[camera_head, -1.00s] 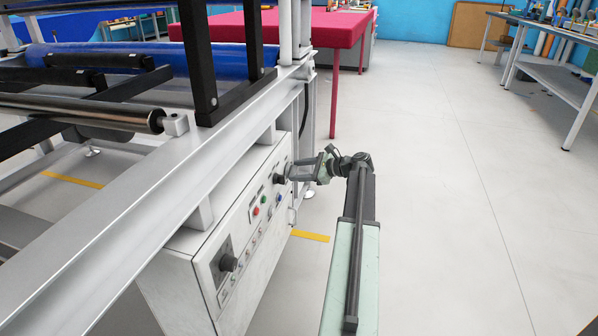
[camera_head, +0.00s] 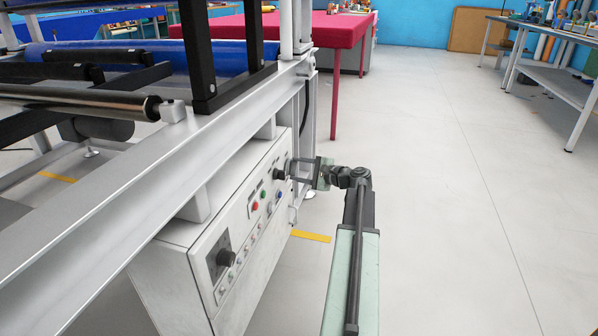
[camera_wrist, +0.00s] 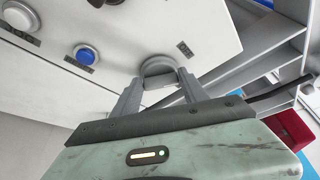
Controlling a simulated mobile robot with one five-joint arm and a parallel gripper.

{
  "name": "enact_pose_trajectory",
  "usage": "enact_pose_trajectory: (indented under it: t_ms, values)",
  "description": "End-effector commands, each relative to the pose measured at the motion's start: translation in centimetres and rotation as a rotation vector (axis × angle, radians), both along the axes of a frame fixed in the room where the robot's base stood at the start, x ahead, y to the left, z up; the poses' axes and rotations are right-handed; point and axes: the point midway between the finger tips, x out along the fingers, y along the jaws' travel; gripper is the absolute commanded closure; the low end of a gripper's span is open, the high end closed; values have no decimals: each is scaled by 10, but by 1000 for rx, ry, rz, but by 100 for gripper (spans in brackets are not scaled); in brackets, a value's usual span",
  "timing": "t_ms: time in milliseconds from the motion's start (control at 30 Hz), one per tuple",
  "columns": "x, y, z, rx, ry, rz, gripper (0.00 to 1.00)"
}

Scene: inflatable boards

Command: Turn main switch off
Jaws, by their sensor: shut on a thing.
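A white control panel (camera_head: 245,215) on the side of the machine carries buttons and two dark rotary knobs. My gripper (camera_head: 288,169) is at the far-end knob (camera_head: 279,176), reaching it from the right. In the wrist view my gripper (camera_wrist: 160,83) has one finger on each side of the round grey knob (camera_wrist: 158,67), shut on it. The fingers hide part of the knob, and its pointer position cannot be read. A small label (camera_wrist: 185,48) beside it is too small to read.
A blue button (camera_wrist: 86,55) and a white button (camera_wrist: 19,16) lie left of the knob in the wrist view. The machine's long metal rail (camera_head: 130,215) runs above the panel. A red table (camera_head: 345,28) stands behind.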

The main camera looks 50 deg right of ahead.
Motion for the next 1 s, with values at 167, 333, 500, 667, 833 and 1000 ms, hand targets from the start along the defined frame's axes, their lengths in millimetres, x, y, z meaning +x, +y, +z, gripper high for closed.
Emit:
enact_pose_trajectory:
  t_ms: [167,333,500,667,833,1000]
  values:
    - [0,-3,0,-13,-8,-8,90]
    - [0,-3,1,-14,-8,-7,90]
    - [1,-3,1,-13,-8,-8,44]
    - [1,-2,0,-12,-7,-5,27]
    - [1,-1,0,-12,-7,-3,27]
    - [-16,-2,5,-12,-6,-4,27]
